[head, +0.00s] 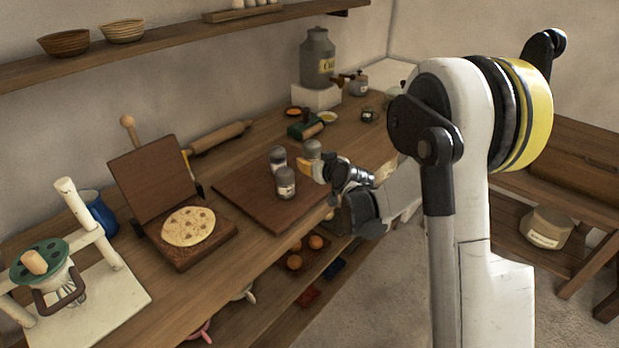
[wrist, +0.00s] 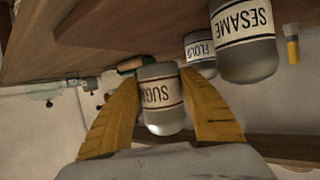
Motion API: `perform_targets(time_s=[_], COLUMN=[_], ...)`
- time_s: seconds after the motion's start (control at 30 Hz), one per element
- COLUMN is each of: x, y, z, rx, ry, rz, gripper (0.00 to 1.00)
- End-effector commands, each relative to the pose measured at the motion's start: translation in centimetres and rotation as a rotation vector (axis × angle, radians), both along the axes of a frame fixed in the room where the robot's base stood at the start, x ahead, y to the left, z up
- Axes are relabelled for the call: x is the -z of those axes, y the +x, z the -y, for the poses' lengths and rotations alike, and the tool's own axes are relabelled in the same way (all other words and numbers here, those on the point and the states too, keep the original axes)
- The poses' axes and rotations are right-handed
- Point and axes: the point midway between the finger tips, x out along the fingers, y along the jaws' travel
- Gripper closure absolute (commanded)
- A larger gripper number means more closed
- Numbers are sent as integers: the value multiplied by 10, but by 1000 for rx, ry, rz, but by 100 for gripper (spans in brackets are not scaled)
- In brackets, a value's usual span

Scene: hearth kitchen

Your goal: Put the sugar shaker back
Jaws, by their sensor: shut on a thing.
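The sugar shaker (wrist: 162,98) is a grey-capped jar with a "SUGAR" label, partly cut off by a finger, and shows upside down in the wrist view. My gripper (wrist: 160,105) has its yellow fingers shut on both sides of it. In the head view the shaker (head: 312,149) is at the right end of the brown board (head: 245,200), with my gripper (head: 318,166) around it. Its base is hidden there, and whether it touches the board is unclear. The sesame shaker (head: 286,184) and flour shaker (head: 278,157) stand on the board to its left.
A griddle press with a flatbread (head: 188,226) is left of the board. A rolling pin (head: 220,137) lies by the wall. Small bowls (head: 327,118), a green-and-wood item (head: 305,128) and a large grey can (head: 317,60) stand at the back. A shelf with several items is below.

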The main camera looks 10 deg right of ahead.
Motion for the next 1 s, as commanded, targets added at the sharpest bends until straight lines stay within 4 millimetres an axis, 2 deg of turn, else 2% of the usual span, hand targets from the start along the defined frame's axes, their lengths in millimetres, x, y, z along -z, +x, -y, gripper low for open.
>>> perform_targets(time_s=[0.03, 0.13, 0.27, 0.5, 0.87, 0.9, 0.97, 1.0], x=[7, 11, 17, 53, 54, 54, 54, 54], y=[8, 17, 20, 19, 19, 19, 19, 19], z=[-2, -5, -6, -5, -5, -5, -5, -5], rx=[0, 0, 1, 1, 1, 1, 1, 1], ry=[-1, 0, 0, 0, 0, 0, 0, 0], rz=[0, 1, 1, 1, 1, 1, 0, 0], gripper=[92, 92, 92, 92, 92, 47, 32, 32])
